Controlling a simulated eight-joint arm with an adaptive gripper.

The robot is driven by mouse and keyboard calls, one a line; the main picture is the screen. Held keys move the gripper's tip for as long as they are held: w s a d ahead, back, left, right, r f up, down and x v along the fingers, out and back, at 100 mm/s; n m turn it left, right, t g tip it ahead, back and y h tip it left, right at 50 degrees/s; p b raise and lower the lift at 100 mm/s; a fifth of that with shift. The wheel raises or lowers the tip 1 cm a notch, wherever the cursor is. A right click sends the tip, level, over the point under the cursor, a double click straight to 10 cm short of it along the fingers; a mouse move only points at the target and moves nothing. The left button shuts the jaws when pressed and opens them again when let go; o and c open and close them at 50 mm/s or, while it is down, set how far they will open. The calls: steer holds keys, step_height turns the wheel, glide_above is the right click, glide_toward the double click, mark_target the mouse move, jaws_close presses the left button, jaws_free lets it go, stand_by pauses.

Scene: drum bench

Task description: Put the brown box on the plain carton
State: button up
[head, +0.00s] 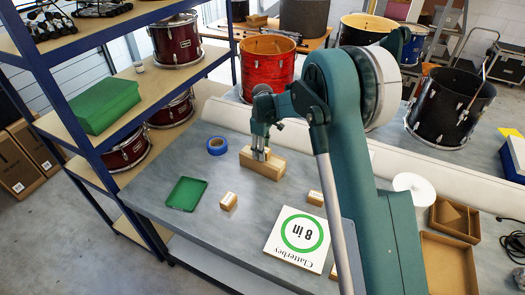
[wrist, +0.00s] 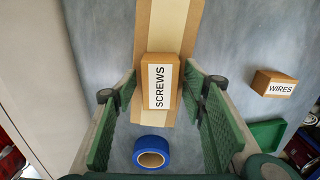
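The brown box labelled SCREWS (wrist: 165,88) lies on top of the plain carton (wrist: 168,22), a longer tan carton with a pale strip along its top. My gripper (wrist: 160,72) is around the box, one finger on each side, with a narrow gap visible at each side, so it looks open. In the head view my gripper (head: 260,153) is low over the carton (head: 266,168) on the bench; the fingers largely hide the box there.
A blue tape roll (head: 217,146), green tray (head: 186,194), WIRES box (head: 229,201), another small box (head: 316,198) and an "8 in" sign (head: 297,238) surround the carton. A red drum (head: 267,68) stands behind.

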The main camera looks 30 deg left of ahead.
steer(key=shift+r, duration=0.25)
step_height(320, 180, up, 12)
stand_by(0.8)
steer(key=shift+f, duration=0.1)
stand_by(0.4)
steer(key=shift+d, duration=0.1)
steer(key=s+d+r+m+t, duration=0.1)
steer(key=d+r+m, duration=0.1)
steer(key=d+r, duration=0.6)
steer(key=d+r+m, duration=0.2)
steer(key=d+r, duration=0.3)
steer(key=d, duration=0.5)
steer(key=s+d+r+m+t+y, duration=0.15)
steer(key=s+d+r, duration=0.25)
steer(key=d, duration=0.6)
steer(key=s+d+r+m+t, duration=0.1)
steer(key=s+d+r+m, duration=0.3)
steer(key=d, duration=0.5)
steer(key=s+d+r+m+t, duration=0.2)
steer(key=s+d+m, duration=0.2)
steer(key=s+d, duration=1.05)
steer(key=s+d+f+m+t+h, duration=0.1)
steer(key=s+d+f+m, duration=0.3)
steer(key=s+d, duration=0.6)
steer(key=s+f, duration=0.2)
steer(key=s, duration=0.1)
steer(key=shift+d+f+t, duration=0.15)
steer(key=shift+t, duration=0.2)
